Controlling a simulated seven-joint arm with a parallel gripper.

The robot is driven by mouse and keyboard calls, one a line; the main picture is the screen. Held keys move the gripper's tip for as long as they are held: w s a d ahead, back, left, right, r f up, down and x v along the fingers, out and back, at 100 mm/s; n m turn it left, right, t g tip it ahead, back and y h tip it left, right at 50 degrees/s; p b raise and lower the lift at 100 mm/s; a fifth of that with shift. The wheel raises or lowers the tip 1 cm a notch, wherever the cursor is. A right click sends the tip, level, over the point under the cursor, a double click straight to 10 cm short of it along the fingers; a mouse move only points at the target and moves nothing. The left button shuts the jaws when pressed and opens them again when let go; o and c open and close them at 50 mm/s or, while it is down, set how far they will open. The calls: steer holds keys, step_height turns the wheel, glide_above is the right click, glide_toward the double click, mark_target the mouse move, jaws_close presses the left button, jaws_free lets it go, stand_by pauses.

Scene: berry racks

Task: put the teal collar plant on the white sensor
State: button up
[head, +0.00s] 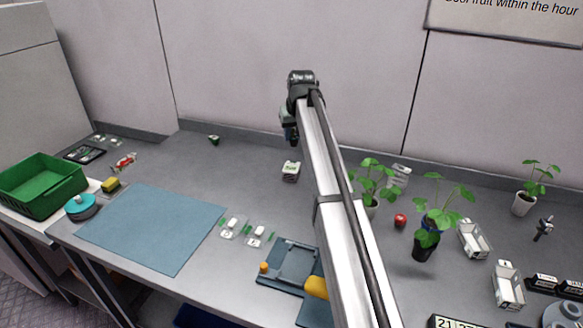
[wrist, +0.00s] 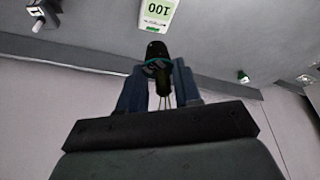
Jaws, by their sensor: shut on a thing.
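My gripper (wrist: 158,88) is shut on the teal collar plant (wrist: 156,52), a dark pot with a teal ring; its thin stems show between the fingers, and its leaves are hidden. In the head view my gripper (head: 291,132) is at the arm's far end, above the back of the bench, and the held plant is too small and dark to make out clearly. A white block, apparently this sensor, stands on the bench below my gripper in the head view (head: 291,171).
Potted plants (head: 371,188) and white trays (head: 473,239) stand right of my arm. A blue mat (head: 152,228) and green crate (head: 40,187) are at left. A small green-topped item (head: 214,140) is near the back wall. Bench around the white block is clear.

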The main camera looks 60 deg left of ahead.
mark_target(296, 138)
steer(key=shift+a+f+n+g, duration=0.15)
steer(key=shift+a+f+n, duration=0.2)
steer(key=shift+f, duration=1.2)
steer(key=shift+a+f+n+g, duration=0.1)
steer(key=shift+a+f+n, duration=0.3)
steer(key=shift+f, duration=1.2)
steer(key=shift+a+f+n+g, duration=0.15)
steer(key=shift+a+f+n, duration=0.2)
steer(key=shift+f, duration=1.2)
steer(key=shift+f, duration=0.2)
steer(key=o, duration=1)
steer(key=v, duration=1.2)
steer(key=shift+r, duration=0.25)
